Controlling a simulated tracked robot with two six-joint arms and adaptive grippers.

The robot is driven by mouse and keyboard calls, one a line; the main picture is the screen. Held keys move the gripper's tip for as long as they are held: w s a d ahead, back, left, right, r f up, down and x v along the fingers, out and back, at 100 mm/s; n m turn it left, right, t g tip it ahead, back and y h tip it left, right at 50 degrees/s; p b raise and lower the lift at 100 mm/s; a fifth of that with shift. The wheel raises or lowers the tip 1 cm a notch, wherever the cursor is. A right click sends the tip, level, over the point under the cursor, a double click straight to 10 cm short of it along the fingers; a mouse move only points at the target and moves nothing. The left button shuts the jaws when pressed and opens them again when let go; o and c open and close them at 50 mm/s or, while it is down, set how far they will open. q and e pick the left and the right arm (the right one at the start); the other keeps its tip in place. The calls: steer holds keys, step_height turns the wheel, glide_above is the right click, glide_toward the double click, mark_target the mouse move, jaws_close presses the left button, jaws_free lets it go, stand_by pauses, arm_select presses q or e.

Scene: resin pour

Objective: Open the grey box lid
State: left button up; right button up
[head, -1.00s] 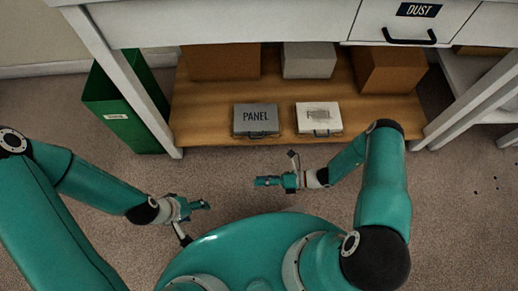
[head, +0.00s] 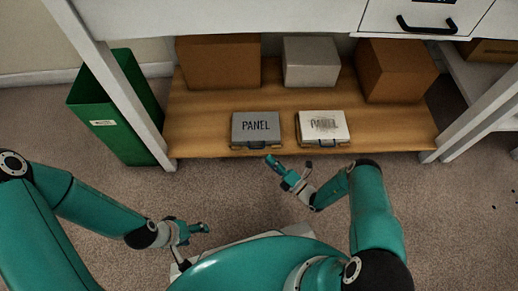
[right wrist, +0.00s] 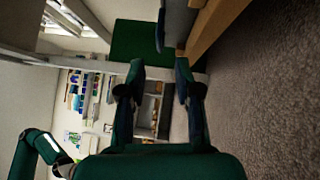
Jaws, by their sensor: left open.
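The grey box (head: 256,127), labelled PANEL, sits at the front of the low wooden shelf with its lid shut and a dark handle on its front. My right gripper (head: 272,163) is just in front of its lower right corner; contact cannot be told. In the right wrist view its fingers (right wrist: 160,75) are apart with nothing between them. A grey-blue surface, seemingly the grey box (right wrist: 179,22), shows beyond them at the top. My left gripper (head: 203,228) is empty and open, low over the carpet, away from the box.
A white box (head: 323,125) with a smudged label stands close right of the grey one. Brown cartons (head: 217,62) (head: 396,70) and a pale box (head: 311,62) stand behind on the shelf (head: 190,122). A green bin (head: 118,120) and white table legs flank it.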

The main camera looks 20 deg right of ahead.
steer(key=b+x, duration=0.1)
steer(key=x, duration=0.6)
steer(key=shift+w+a, duration=0.15)
steer(key=shift+w, duration=0.15)
jaws_close()
